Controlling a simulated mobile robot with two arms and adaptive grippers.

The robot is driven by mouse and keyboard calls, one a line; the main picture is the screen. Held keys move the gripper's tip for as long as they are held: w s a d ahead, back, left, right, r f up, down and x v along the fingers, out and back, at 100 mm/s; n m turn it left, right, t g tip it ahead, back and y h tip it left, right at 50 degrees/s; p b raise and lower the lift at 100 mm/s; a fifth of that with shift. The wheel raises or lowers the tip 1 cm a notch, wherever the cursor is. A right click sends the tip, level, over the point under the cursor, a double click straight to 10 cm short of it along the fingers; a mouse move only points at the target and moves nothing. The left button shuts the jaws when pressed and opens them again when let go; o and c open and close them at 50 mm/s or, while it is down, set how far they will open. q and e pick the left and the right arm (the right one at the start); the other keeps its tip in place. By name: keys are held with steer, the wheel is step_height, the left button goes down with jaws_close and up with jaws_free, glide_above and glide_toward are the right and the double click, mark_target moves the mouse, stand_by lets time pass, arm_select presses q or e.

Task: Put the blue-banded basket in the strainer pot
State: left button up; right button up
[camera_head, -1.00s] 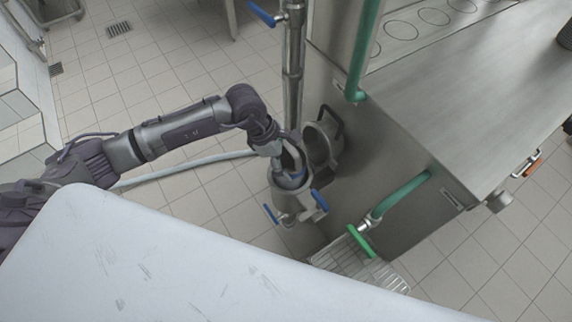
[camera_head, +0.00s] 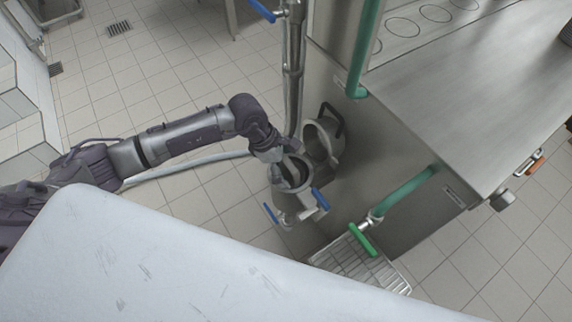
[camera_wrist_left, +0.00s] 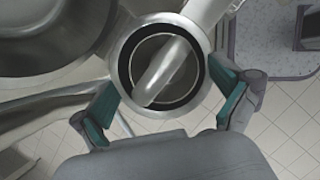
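The strainer pot (camera_head: 280,196) stands open at the side of the steel machine, its lid (camera_head: 322,140) swung up behind it. My left gripper (camera_head: 290,168) is at the pot's mouth. In the left wrist view the pot's round rim (camera_wrist_left: 166,113) shows from above. The basket's curved grey handle (camera_wrist_left: 168,70) spans its middle, inside a dark ring. The basket appears to sit inside the pot; its blue band is not visible. The fingers of my left gripper (camera_wrist_left: 164,103) are spread wide, with the handle beyond them and not gripped. My right gripper is in neither view.
The steel machine (camera_head: 460,100) stands right of the pot, with a green pipe (camera_head: 405,193) and a floor grate (camera_head: 345,258). A vertical pipe (camera_head: 292,70) rises behind my arm. Blue valve levers (camera_head: 320,199) stick out from the pot. A pale surface (camera_head: 150,260) fills the front.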

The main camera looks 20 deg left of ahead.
arm_select(q)
steer(key=shift+r+p, duration=0.8)
steer(key=shift+p, duration=0.05)
steer(key=b+v, duration=0.1)
steer(key=v, duration=1)
steer(key=shift+a+r, duration=0.15)
steer(key=shift+a, duration=0.1)
steer(key=shift+s, duration=0.15)
